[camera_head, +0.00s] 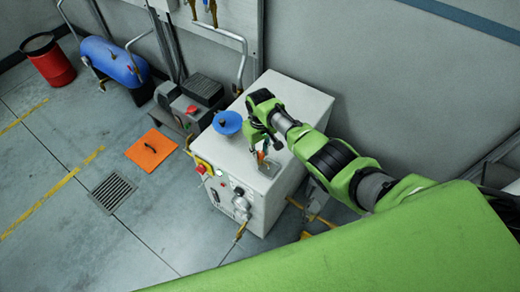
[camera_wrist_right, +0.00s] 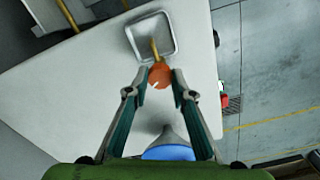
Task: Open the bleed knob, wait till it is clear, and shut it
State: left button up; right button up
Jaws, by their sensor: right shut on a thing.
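An orange bleed knob (camera_wrist_right: 159,75) with a small white mark sits between the fingertips of my right gripper (camera_wrist_right: 160,82) in the wrist view. The gripper is shut on it. A yellow stem runs from the knob to a square grey-rimmed tray or opening (camera_wrist_right: 131,36) just beyond. In the head view my right gripper (camera_head: 263,146) reaches down over the top of the white cabinet (camera_head: 303,97). There the knob is mostly hidden by the fingers. Whether the knob is turned, and any fluid, I cannot make out. My left gripper is not in view.
A blue tank (camera_head: 116,62), a red bin (camera_head: 50,62) and an orange floor plate (camera_head: 151,150) lie to the left.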

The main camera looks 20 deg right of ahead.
aim_at(260, 154)
jog(key=m+p, duration=0.1)
jog(key=m, duration=0.4)
jog(key=shift+m, duration=0.3)
jog(key=shift+w, duration=0.1)
dwell(0.3)
jog(key=o, duration=1.1)
jog(key=shift+o, duration=0.2)
notch_tip(260, 154, up, 12)
